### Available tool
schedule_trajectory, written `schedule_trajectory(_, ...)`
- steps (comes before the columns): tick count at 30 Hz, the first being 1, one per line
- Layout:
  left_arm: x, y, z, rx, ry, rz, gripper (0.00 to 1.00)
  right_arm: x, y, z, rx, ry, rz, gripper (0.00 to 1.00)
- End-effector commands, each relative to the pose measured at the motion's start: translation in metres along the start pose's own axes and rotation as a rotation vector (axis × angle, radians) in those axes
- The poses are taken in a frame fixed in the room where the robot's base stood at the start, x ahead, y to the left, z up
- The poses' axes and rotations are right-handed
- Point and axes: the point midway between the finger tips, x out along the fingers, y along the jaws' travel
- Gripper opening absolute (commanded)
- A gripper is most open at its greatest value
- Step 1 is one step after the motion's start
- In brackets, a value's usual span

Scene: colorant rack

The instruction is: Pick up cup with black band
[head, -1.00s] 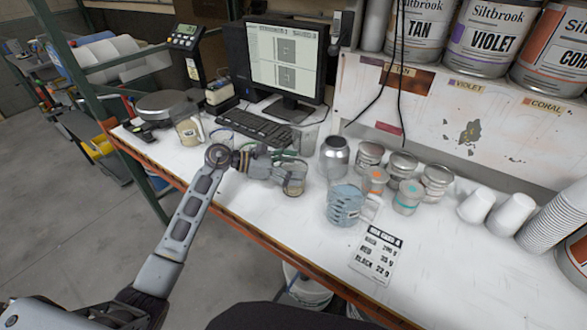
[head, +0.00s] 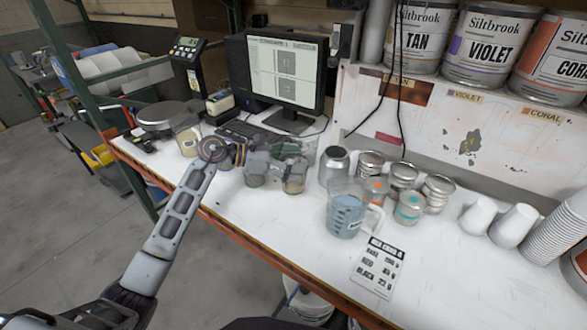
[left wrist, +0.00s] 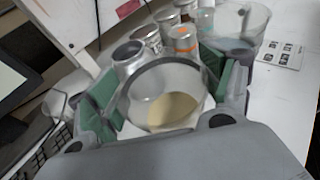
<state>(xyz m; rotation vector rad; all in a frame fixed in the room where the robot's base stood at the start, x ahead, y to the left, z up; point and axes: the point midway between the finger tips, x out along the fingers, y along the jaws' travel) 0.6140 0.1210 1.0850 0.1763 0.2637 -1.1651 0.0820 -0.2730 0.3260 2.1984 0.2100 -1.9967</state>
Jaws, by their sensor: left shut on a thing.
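My left gripper (head: 277,166), with green pads, is shut around a clear cup (left wrist: 165,92) with beige contents in the left wrist view. The pads lie on either side of the cup. The cup also shows in the head view (head: 293,183), partly covered by the fingers. Another clear cup with beige contents (head: 188,142) stands left of my wrist. My right gripper is not in view.
Close right of the held cup stand a silver can (head: 334,166), several small tins (head: 403,176) and a pitcher of blue liquid (head: 345,217). A printed card (head: 377,266) lies on the white table. The keyboard (head: 240,131) and monitor (head: 285,70) are behind.

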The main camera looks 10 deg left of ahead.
Motion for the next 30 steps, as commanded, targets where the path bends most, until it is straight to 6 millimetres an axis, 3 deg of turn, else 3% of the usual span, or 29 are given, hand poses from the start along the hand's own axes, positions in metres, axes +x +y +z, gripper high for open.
schedule_trajectory(15, -0.009, 0.000, 0.028, 0.001, 0.000, 0.000, 0.38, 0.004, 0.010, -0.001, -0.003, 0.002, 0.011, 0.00)
schedule_trajectory(30, -0.011, 0.000, 0.034, 0.000, 0.000, 0.000, 0.38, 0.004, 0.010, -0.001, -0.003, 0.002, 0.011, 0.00)
